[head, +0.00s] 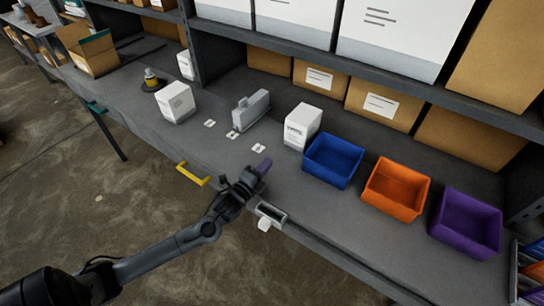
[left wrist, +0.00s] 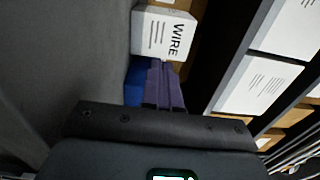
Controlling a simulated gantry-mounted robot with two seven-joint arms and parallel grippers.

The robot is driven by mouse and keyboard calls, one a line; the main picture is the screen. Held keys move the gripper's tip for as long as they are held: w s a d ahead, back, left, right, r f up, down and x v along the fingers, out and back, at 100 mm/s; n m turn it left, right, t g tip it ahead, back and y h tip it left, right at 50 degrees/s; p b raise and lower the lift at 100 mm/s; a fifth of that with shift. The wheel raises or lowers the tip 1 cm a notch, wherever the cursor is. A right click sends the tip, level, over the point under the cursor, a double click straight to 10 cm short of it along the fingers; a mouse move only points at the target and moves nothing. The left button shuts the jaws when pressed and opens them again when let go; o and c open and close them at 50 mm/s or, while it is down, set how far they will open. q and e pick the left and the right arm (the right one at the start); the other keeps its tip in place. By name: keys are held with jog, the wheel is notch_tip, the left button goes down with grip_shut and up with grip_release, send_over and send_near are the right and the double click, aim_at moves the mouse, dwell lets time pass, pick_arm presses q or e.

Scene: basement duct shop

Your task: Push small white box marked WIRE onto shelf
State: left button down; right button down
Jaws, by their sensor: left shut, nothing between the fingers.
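The small white box marked WIRE (head: 302,127) stands upright on the grey bench top (head: 225,160), just left of the blue bin. It also shows in the left wrist view (left wrist: 165,33), with the word WIRE turned sideways. A dark shelf board (head: 430,96) runs above the back of the bench. My left gripper (head: 263,167) is over the front of the bench, nearer the front edge than the box and apart from it. Its purple fingers are shut and empty; they also show in the left wrist view (left wrist: 164,84). My right gripper is in neither view.
A blue bin (head: 333,160), an orange bin (head: 396,187) and a purple bin (head: 466,222) line the bench to the right. A grey device (head: 250,110) and another white box (head: 176,102) stand left. Brown cartons (head: 382,105) sit behind. A yellow handle (head: 193,174) juts from the front edge.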

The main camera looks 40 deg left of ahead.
aim_at(295, 132)
pick_arm(q)
jog(key=m, duration=0.1)
jog(key=r+m, duration=0.1)
jog(key=m, duration=0.1)
jog(key=d+m+p, duration=0.1)
jog(key=shift+w+r+m, duration=0.2)
jog(key=shift+r+m, duration=0.05)
jog(key=shift+m, duration=0.15)
jog(key=m, duration=0.3)
jog(key=r+m+p, duration=0.1)
jog(key=shift+w+d+m, duration=0.1)
jog(key=shift+d+m, duration=0.2)
jog(key=shift+m, duration=0.1)
jog(key=m, duration=0.4)
jog(key=shift+r+p, duration=0.25)
jog(key=shift+p, duration=0.1)
jog(key=m, duration=0.3)
jog(key=shift+s+a, duration=0.15)
jog(key=shift+s, duration=0.1)
jog(key=shift+w+a+m, duration=0.15)
jog(key=shift+w+m, duration=0.1)
jog(key=shift+m, duration=0.25)
jog(key=w, duration=0.4)
jog(key=w+a, duration=0.1)
jog(key=w, duration=0.3)
jog(key=w+a, duration=0.1)
jog(key=w, duration=0.4)
jog(key=shift+a, duration=0.15)
jog(key=shift+w+b, duration=0.1)
jog(key=shift+b, duration=0.2)
